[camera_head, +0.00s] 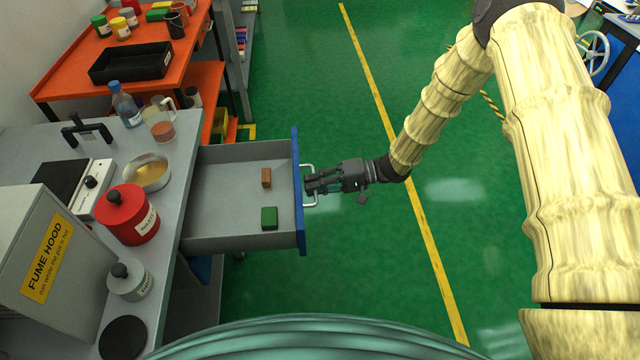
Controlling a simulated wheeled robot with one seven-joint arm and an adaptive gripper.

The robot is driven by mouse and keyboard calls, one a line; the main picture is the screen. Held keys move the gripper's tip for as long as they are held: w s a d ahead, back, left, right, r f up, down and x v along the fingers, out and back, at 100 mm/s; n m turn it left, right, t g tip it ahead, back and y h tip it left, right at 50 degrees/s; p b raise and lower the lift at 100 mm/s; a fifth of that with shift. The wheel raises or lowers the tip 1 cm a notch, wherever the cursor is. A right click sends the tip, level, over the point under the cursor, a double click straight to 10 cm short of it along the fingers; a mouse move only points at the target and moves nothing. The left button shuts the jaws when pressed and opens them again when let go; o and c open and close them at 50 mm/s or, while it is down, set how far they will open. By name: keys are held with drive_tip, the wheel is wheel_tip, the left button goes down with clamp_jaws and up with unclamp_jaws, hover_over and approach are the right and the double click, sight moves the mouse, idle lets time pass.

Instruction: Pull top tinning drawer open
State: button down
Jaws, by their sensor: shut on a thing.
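The top drawer (225,170) is a grey tray with a blue front (298,190). It stands pulled out from the grey bench toward the right. Its light metal handle (309,170) sits on the outer side of the blue front. My gripper (312,184) is shut on the handle, with its fingers reaching it from the right. The fingers hide part of the handle. A brown block (266,177) and a green block (269,217) lie in the drawer, apart from each other.
The bench (200,165) holds a red canister (127,215), a metal bowl (149,172), a bottle (125,104) and a fume hood box (50,260). An orange table (70,78) with a black tray (130,62) stands behind. Green floor (350,265) right of the drawer is clear.

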drive_tip(key=shift+w+r, duration=0.1)
drive_tip(key=shift+w, duration=0.15)
drive_tip(key=c, duration=1.6)
unclamp_jaws()
drive_tip(key=shift+w, duration=0.15)
drive_tip(key=shift+o, duration=0.2)
drive_tip(key=shift+d, duration=0.1)
drive_tip(key=v, duration=1.2)
drive_tip(key=shift+s, duration=0.2)
